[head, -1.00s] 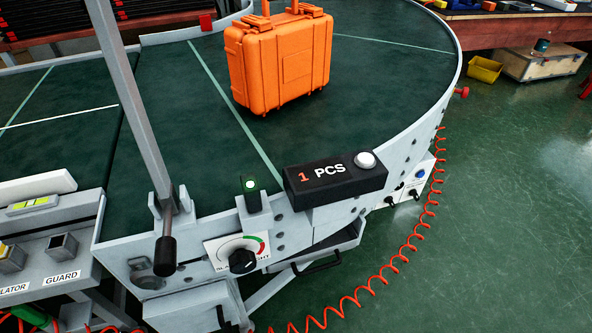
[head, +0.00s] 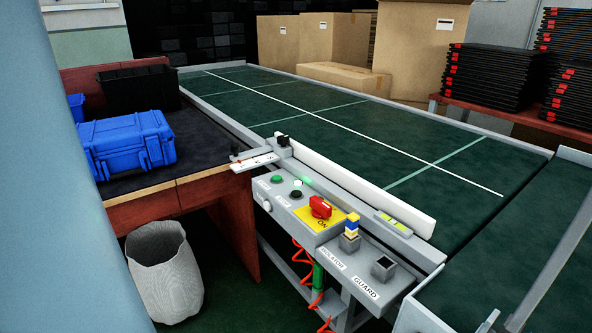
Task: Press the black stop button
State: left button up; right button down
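The black button (head: 296,194) is a small round cap on the grey control panel (head: 283,212) beside the conveyor. A green button (head: 277,180) sits just behind and left of it on the same panel. A red switch handle (head: 320,207) on a yellow plate (head: 318,219) marked ON is to its right. Neither of my grippers is in view, so nothing of mine is seen at the button.
The green conveyor belt (head: 330,132) runs behind the panel, with a white guide bar (head: 365,190) along its near edge. A desk (head: 180,187) with a blue case (head: 128,143) stands left, a pale bin (head: 165,272) below it. Cardboard boxes (head: 415,52) stand at the back.

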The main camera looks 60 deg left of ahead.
aim_at(295, 194)
jog(key=u, duration=1.7)
